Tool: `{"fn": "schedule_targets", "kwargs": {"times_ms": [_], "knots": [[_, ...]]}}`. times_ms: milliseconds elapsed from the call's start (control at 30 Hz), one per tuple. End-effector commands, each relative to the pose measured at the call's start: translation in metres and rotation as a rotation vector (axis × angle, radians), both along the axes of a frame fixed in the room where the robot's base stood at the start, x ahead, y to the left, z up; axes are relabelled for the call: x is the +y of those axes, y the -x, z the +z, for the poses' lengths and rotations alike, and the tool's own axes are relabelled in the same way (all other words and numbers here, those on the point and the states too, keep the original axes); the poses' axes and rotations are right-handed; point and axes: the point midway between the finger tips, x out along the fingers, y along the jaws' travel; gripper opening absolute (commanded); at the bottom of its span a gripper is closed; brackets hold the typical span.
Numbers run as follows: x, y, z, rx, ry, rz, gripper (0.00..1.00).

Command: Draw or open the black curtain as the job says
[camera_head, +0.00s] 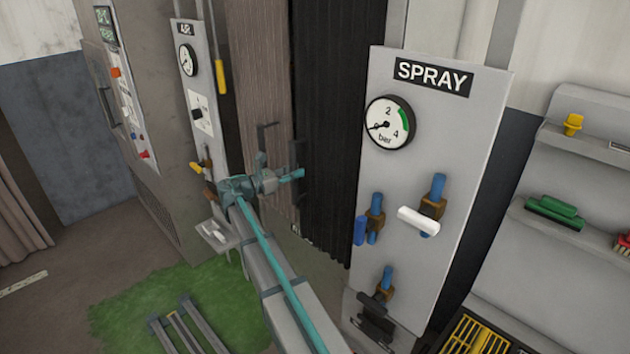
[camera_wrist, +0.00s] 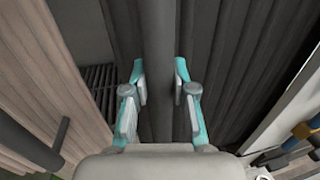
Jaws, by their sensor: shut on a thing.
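The black curtain (camera_head: 335,120) hangs in vertical folds behind the SPRAY panel. In the wrist view its dark folds (camera_wrist: 240,60) fill the right side. My gripper (camera_head: 292,175) is at the curtain's left edge. In the wrist view my gripper (camera_wrist: 160,92) has its teal and grey fingers on either side of a dark upright bar (camera_wrist: 159,35), shut on it. Finger contact is hard to make out. A lighter brown curtain (camera_head: 258,70) hangs just left of the black one. It also shows in the wrist view (camera_wrist: 45,60).
The SPRAY panel (camera_head: 440,110) with a gauge and several valves stands close on the right. The AIR panel (camera_head: 203,90) is on the left. A shelf (camera_head: 590,150) holds brushes at far right. A green mat (camera_head: 150,305) lies on the floor at lower left.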

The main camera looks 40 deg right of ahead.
Motion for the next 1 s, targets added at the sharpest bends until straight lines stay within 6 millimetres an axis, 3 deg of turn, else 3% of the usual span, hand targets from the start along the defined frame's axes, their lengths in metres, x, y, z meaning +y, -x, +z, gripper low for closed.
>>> {"fn": "schedule_targets", "kwargs": {"times_ms": [33,100,333,533,933,967,1000], "knots": [[0.002,-0.025,0.002,0.000,0.001,0.004,0.00],[0.006,-0.043,0.001,0.000,0.001,0.004,0.00],[0.014,-0.083,0.001,-0.001,0.001,0.003,0.00],[0.017,-0.097,0.001,-0.001,0.001,0.002,0.00],[0.018,-0.100,0.001,-0.001,0.002,0.007,0.00],[0.018,-0.100,0.001,-0.001,0.002,0.007,0.30],[0.018,-0.101,0.001,-0.001,0.002,0.007,0.37]]}}
